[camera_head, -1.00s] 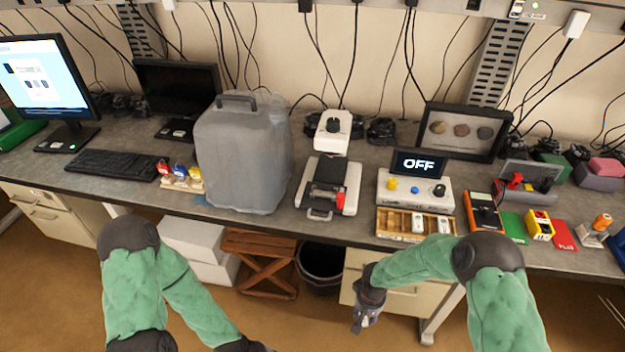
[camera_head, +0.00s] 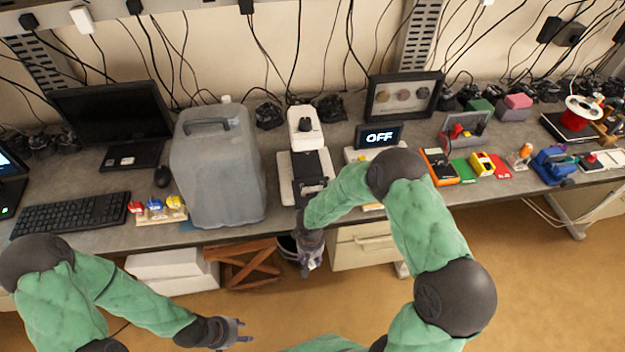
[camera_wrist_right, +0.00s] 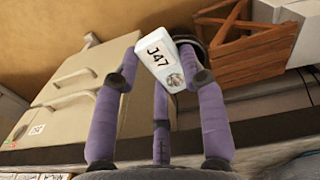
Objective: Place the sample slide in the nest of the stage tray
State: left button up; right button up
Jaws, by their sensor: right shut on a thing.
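The sample slide (camera_wrist_right: 163,60) is a white block labelled J47 with a round grey spot. In the right wrist view it sits between the purple fingers of my right gripper (camera_wrist_right: 160,80), which is shut on it. In the head view my right gripper (camera_head: 311,262) hangs in front of the bench edge, below the microscope-like device (camera_head: 289,172). That device has a dark stage tray (camera_head: 311,163); my right arm covers its front part, and I cannot make out the nest. My left gripper (camera_head: 238,332) is empty, its fingers apart, low over the floor.
A large grey jug (camera_head: 215,170) stands left of the device. Right of it are a box with an OFF display (camera_head: 380,136) and an orange meter (camera_head: 440,168). My right arm hides much of the box.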

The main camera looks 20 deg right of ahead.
jog(key=shift+a+r+p, duration=0.1)
jog(key=shift+r+p, duration=0.5)
jog(key=shift+r, duration=0.3)
jog(key=shift+f, duration=0.1)
